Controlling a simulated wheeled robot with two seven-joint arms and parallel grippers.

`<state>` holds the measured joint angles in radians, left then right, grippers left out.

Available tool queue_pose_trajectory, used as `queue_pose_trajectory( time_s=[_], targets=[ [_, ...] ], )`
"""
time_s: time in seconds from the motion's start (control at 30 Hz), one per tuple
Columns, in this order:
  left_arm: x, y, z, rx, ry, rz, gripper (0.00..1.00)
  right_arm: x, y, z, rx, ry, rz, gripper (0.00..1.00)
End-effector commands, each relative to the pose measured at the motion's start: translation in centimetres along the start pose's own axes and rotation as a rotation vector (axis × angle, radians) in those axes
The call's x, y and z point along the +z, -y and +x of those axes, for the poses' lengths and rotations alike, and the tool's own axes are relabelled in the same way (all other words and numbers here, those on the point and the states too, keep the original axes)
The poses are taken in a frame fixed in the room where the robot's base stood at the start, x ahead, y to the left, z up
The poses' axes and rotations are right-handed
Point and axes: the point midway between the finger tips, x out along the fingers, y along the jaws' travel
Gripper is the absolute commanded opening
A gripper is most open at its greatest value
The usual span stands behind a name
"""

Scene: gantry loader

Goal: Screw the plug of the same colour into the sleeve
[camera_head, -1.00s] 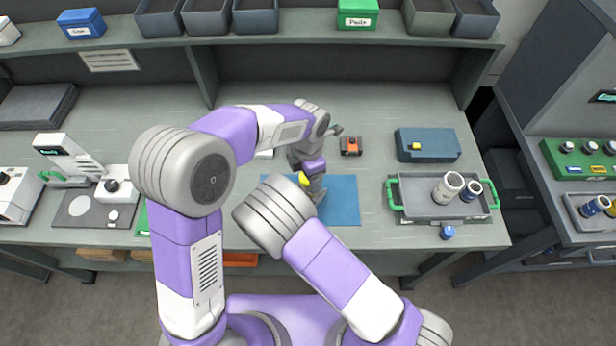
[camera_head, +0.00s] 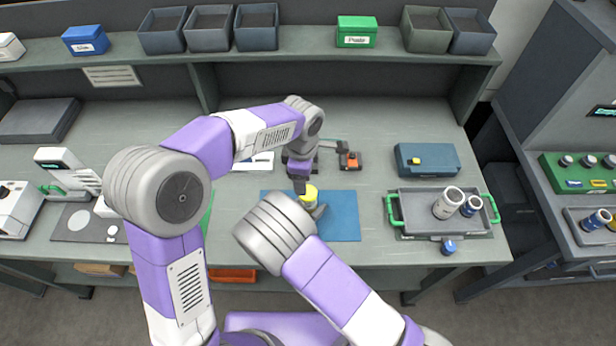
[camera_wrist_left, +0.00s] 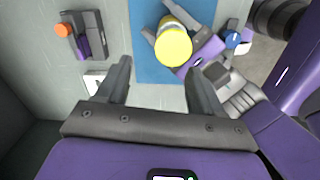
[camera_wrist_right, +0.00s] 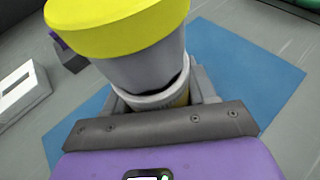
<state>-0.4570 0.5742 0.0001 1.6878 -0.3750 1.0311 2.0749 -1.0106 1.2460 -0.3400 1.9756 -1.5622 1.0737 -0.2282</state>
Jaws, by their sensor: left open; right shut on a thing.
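A yellow-topped piece (camera_head: 309,194) stands above the blue mat in the head view. In the right wrist view its wide yellow cap (camera_wrist_right: 115,24) sits over a grey body with a pale ring and a yellow band below. My right gripper (camera_wrist_right: 165,98) is shut around the lower part; its fingertips are mostly hidden. The yellow cap also shows in the left wrist view (camera_wrist_left: 173,48). My left gripper (camera_wrist_left: 158,82) is open and empty, with the cap beyond its fingertips. I cannot tell how deeply the yellow part sits. A blue plug (camera_head: 448,247) stands in front of the tray.
The blue mat (camera_head: 343,222) lies under the grippers. A grey tray (camera_head: 420,222) with green handles holds pale and blue-banded cylinders (camera_head: 447,203). A blue-grey box (camera_head: 440,157) and a dark block with an orange part (camera_head: 350,160) stand behind. Bins line the shelf.

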Motion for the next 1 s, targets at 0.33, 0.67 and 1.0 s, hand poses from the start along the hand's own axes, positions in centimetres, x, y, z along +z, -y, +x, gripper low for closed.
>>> queue_pose_trajectory(
  time_s=[0.33,0.67,1.0],
  targets=[
    [1.0,0.8,-0.7,-0.027,0.008,0.698,0.67,0.1,0.0,0.0,0.0,0.002,0.001,0.0],
    [1.4,1.2,-1.1,-0.037,0.014,1.004,0.67,0.1,0.0,0.0,0.0,0.002,0.001,0.0],
    [1.4,1.2,-1.1,-0.038,0.015,1.014,0.67,0.1,0.0,0.0,0.0,0.001,0.001,0.0]
  ],
)
